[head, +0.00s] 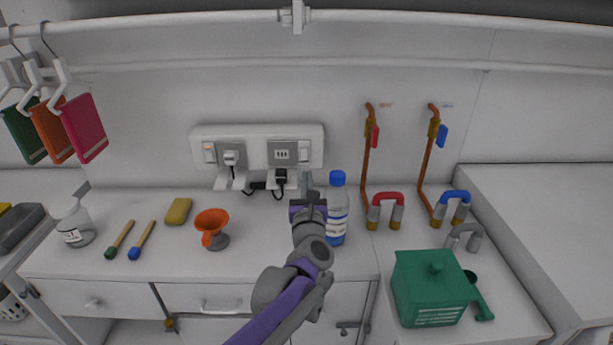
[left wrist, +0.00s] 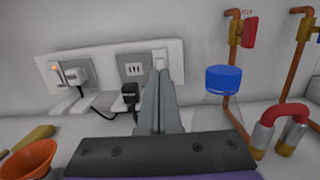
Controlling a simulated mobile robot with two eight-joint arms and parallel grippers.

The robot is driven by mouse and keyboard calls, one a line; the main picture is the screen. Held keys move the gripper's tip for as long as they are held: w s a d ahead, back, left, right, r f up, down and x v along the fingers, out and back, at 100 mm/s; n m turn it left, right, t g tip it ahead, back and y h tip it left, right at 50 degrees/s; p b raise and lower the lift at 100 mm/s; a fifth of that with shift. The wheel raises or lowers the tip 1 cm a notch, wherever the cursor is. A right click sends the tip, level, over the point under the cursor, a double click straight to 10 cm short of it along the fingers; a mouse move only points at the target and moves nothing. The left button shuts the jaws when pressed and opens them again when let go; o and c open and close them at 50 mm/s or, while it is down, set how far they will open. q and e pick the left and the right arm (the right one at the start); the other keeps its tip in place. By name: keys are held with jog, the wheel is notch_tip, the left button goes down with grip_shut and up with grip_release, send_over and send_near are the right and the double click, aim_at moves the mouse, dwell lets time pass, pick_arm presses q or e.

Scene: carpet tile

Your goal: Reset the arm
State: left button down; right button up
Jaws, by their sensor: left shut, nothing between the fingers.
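My left gripper (head: 307,182) is shut and empty. It is above the back of the counter, in front of the wall socket panel (head: 257,148). In the left wrist view its closed fingers (left wrist: 158,100) point at the right part of the panel. A clear bottle with a blue cap (head: 337,208) stands just to the right of the gripper, and part of it is hidden behind the arm in the head view. My right gripper is not in view.
An orange funnel (head: 211,228) and yellow sponge (head: 179,211) are left of the arm. Copper pipes with a red valve (head: 375,135) and blue valve (head: 441,137) rise on the right. A green box (head: 431,287) stands front right. Cloths (head: 85,128) hang upper left.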

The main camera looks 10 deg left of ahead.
pick_arm(q)
jog(key=shift+w+f, duration=0.1)
jog(key=shift+w, duration=0.05)
jog(key=s+d+f+m+g+h, duration=0.2)
jog(key=s+d+f+m+h, duration=0.3)
jog(key=m, duration=0.6)
jog(key=s+f+m+g+h, duration=0.1)
jog(key=s+m+g+h, duration=0.15)
jog(key=s+m, duration=0.7)
jog(key=s+a+f+m+g+y+p, duration=0.1)
jog(key=s+a+f+m+g, duration=0.2)
jog(key=s+f+m, duration=0.5)
jog(key=s+a+f+m+g+y, duration=0.1)
jog(key=s+a+f+m+g, duration=0.2)
jog(key=s, duration=1)
notch_tip(320, 180, down, 5)
jog(key=m+g, duration=0.2)
jog(key=m, duration=0.5)
jog(key=shift+s+m+g+p, duration=0.35)
